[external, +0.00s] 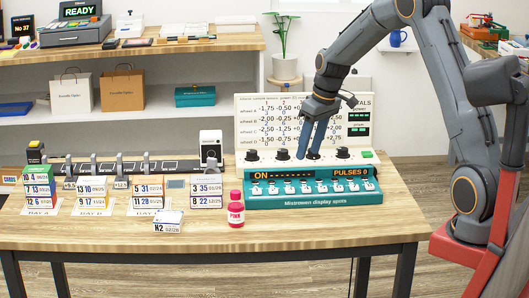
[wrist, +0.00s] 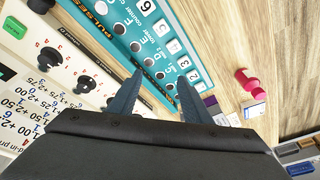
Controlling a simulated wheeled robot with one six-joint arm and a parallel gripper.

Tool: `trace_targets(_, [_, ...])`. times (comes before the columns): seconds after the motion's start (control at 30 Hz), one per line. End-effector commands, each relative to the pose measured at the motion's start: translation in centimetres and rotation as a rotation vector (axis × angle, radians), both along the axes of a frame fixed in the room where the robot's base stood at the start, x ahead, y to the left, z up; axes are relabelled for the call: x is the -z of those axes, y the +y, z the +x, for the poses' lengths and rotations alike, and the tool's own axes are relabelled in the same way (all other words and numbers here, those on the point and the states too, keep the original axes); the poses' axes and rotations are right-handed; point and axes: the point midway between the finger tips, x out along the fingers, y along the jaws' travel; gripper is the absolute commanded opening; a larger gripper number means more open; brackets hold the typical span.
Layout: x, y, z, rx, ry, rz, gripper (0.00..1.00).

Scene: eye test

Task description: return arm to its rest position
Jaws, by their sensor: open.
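A pink bottle (external: 236,210) and date cards (external: 146,190) stand left of the console on the wooden table (external: 320,222). A white card block (external: 168,221) lies near the front edge. A shelf (external: 150,47) with bags runs behind. A potted plant (external: 284,68) stands behind the board.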

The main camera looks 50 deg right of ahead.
Motion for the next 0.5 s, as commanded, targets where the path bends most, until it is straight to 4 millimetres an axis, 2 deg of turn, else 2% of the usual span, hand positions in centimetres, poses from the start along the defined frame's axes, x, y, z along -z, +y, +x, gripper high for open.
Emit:
trace_targets(0.03, [-0.2,3.2,-2.2,-0.006,0.024,0.002,0.45])
trace_targets(0.17, [0.2,9.7,-8.4,0.002,0.086,0.001,0.45])
trace_targets(0.2, [0.4,11.4,-10.6,0.005,0.103,-0.002,0.45])
trace_targets(0.33, [1.2,16.2,-17.9,0.01,0.159,-0.015,0.45])
trace_targets(0.4, [1.8,18.0,-21.7,0.013,0.184,-0.023,0.45])
trace_targets(0.5, [2.4,19.7,-26.2,0.016,0.21,-0.034,0.45])
